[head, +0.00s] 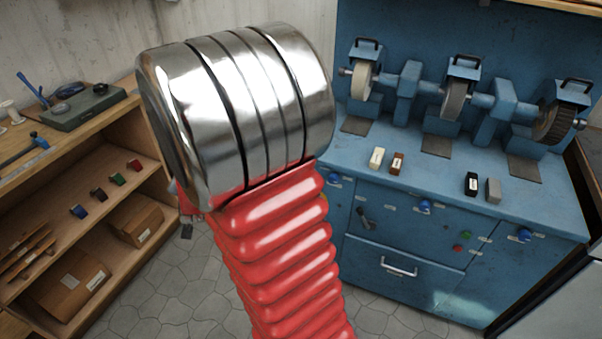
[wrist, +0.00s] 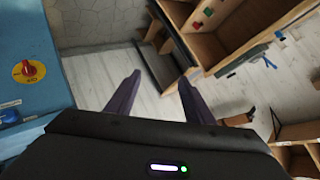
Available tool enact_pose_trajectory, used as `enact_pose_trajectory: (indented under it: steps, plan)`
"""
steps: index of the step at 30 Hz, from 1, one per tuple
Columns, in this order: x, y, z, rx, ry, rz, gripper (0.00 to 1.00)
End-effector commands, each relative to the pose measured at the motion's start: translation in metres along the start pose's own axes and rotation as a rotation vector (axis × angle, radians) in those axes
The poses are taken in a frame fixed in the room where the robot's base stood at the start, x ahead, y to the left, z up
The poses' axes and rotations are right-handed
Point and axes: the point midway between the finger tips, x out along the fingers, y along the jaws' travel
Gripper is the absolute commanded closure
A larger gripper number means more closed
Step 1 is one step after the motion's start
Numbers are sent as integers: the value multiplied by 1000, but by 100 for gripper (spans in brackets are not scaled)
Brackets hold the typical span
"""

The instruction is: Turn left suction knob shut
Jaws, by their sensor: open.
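The blue grinding machine (head: 400,255) stands at the right in the head view. Its front carries blue knobs on the left (head: 335,178), in the middle (head: 425,206) and on the right (head: 524,234). The left one is close beside my red arm sleeve. How far each is turned is too small to tell. In the wrist view, a blue knob (wrist: 9,116) sits at the left edge, below a red knob on a yellow disc (wrist: 29,71). My gripper (wrist: 160,78) is open and empty, pointing past the machine towards the floor. My arm hides it in the head view.
Three wheels, including a pale one (head: 362,80), stand on the machine top. Small blocks (head: 377,158) lie before them. A drawer handle (head: 398,268) and a black lever (head: 364,217) stick out of the front. A wooden shelf unit (head: 120,180) stands left. Bare floor (head: 165,290) lies between.

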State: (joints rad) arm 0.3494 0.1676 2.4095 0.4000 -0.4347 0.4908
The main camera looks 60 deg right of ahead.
Motion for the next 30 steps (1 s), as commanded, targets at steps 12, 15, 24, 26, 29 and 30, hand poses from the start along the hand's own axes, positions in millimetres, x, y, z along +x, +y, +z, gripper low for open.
enact_pose_trajectory:
  steps: [12,15,24,26,29,30]
  plan:
    - [61,120,-46,243,327,125,52]
    - [67,153,-55,282,412,152,52]
    - [63,249,-72,350,671,220,52]
    - [58,267,-74,353,722,232,52]
    - [49,297,-75,353,805,249,52]
    - [45,307,-74,350,838,253,52]
